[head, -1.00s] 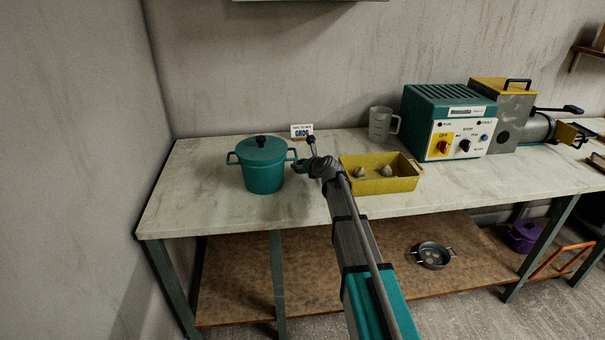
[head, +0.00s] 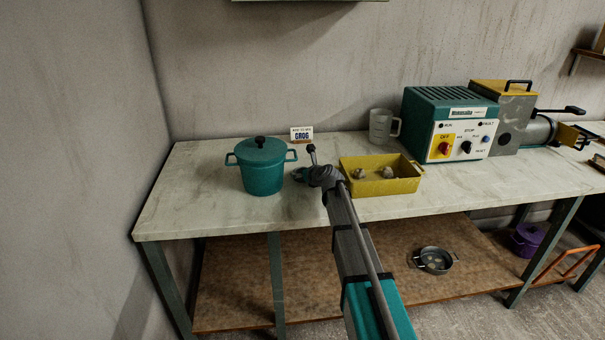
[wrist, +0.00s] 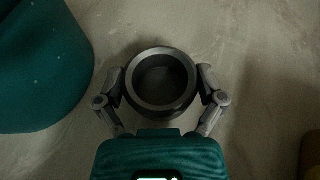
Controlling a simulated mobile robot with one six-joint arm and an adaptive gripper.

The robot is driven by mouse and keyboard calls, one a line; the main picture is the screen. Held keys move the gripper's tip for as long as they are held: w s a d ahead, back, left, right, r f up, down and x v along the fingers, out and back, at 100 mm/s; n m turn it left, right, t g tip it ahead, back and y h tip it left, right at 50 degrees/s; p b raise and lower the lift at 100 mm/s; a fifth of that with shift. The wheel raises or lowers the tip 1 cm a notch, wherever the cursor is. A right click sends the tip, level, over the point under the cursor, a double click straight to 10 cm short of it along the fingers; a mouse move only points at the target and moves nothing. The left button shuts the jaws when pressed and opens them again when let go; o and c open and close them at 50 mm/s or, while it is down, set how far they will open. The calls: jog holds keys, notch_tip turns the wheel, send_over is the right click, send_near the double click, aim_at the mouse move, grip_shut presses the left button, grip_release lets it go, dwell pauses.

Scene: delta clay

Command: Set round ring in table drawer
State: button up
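The round ring (wrist: 126,84) is dark grey and thick-walled, and lies flat on the worktop in the wrist view. My gripper (wrist: 160,76) has one finger on each side of it, close against its outer wall. Whether the fingers press on it or stand just clear, I cannot tell. In the head view my gripper (head: 302,174) is low over the table (head: 200,205), between the teal pot and the yellow bin; the ring is hard to make out there. No drawer is visible in these frames.
The teal lidded pot (head: 262,169) stands close to the left of my gripper, and the yellow bin (head: 385,187) with small lumps to the right. A GROG card (head: 301,134), a clear jug (head: 382,126) and a teal control box (head: 448,122) stand behind. A pan (head: 434,261) sits on the lower shelf.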

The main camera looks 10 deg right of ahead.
jog(key=shift+r, duration=0.2)
dwell(0.4)
jog(key=p+v, duration=0.4)
jog(key=v, duration=0.8)
jog(key=shift+p, duration=0.4)
jog(key=shift+s, duration=0.15)
